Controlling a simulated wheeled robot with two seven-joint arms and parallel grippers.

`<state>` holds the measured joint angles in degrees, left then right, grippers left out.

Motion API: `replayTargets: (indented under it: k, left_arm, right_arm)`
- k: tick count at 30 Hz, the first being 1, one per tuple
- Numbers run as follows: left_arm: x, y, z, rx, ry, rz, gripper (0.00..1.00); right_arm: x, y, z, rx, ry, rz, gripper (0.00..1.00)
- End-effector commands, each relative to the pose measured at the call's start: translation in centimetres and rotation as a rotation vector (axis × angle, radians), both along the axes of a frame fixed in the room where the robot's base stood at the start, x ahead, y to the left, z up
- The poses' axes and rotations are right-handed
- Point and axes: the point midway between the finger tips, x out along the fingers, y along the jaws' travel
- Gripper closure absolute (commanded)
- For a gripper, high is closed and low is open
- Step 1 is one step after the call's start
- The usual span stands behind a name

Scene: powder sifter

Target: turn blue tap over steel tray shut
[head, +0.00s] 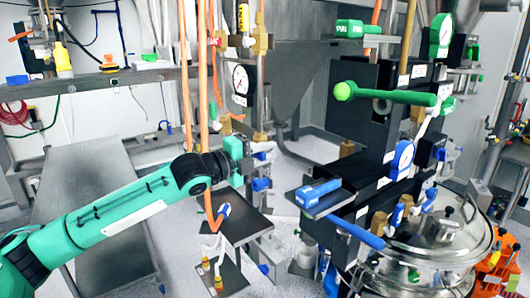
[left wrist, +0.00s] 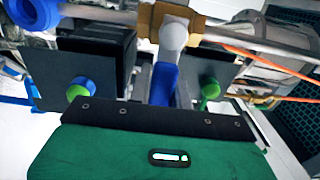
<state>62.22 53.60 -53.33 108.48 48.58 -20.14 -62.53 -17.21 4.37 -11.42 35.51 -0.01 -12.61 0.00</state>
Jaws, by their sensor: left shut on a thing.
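My left gripper (head: 250,153) reaches in from the left to the vertical pipework in the middle of the head view. In the left wrist view, a tap with a brass body (left wrist: 172,14) and a pale stem sits on a steel pipe. Its blue handle (left wrist: 163,83) points down between the dark fingers of my left gripper (left wrist: 155,75), which is shut on it. In the head view, a bit of blue (head: 262,155) shows just beyond the fingertips; the rest of the handle is hidden. A dark metal tray (head: 247,228) lies below. My right gripper is not in view.
Orange hoses (head: 203,80) hang close to my left wrist. Another blue fitting (head: 262,184) sits just below the gripper. To the right stand a black machine with a green lever (head: 390,95) and a round steel vessel (head: 430,240). A grey bench (head: 85,195) lies left.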

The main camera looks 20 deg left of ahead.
Motion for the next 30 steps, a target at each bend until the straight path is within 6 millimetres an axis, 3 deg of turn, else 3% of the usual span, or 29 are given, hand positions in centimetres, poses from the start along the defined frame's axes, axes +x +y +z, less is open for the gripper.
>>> replayTargets:
  k: [4,5,8,20,30]
  left_arm:
    - [0.0,0.0,-0.1,0.003,0.002,0.000,1.00]
    - [0.0,0.0,-0.2,0.003,0.002,0.000,0.78]
    - [0.0,0.0,-0.1,0.002,0.001,0.000,0.59]
    - [-0.4,0.4,-0.2,0.001,0.000,0.001,0.58]
    - [-4.3,3.5,-0.4,0.003,-0.001,0.002,0.58]
  right_arm:
    - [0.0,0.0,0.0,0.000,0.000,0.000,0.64]
    - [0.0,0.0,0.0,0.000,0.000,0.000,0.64]
    - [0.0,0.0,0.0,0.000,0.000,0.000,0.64]
    - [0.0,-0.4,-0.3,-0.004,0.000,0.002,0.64]
    - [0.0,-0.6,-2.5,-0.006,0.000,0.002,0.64]
